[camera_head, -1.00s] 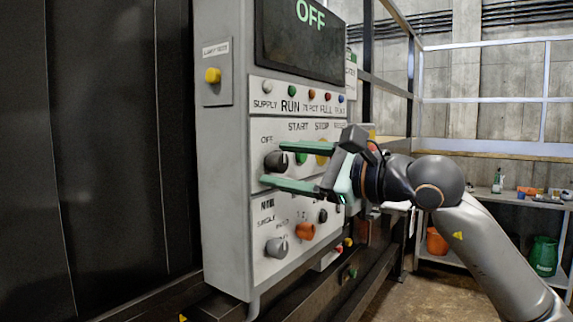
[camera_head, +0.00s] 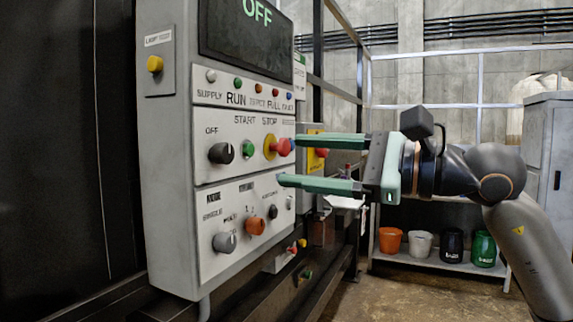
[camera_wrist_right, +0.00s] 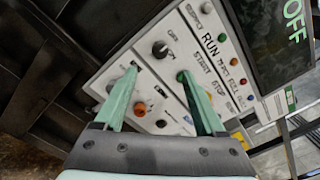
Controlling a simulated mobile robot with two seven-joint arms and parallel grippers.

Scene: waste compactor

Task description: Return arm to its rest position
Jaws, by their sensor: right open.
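My right gripper (camera_head: 287,160) is open and empty. Its two green fingers point left toward the control panel (camera_head: 230,275), at the panel's right edge in the head view. The black OFF knob (camera_head: 221,153) stands to the left of the fingers, apart from them. In the right wrist view the gripper (camera_wrist_right: 158,80) has its fingers spread, with the panel beyond them and the black knob (camera_wrist_right: 160,48) between them. My right arm (camera_head: 490,175) comes in from the right. My left gripper is not in view.
The panel carries a red stop button (camera_head: 284,147), a green start button (camera_head: 248,149), a grey knob (camera_head: 224,242) and an orange knob (camera_head: 255,226). The screen (camera_head: 250,30) reads OFF. A shelf (camera_head: 440,262) with several buckets and a grey cabinet (camera_head: 551,150) stand behind the arm.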

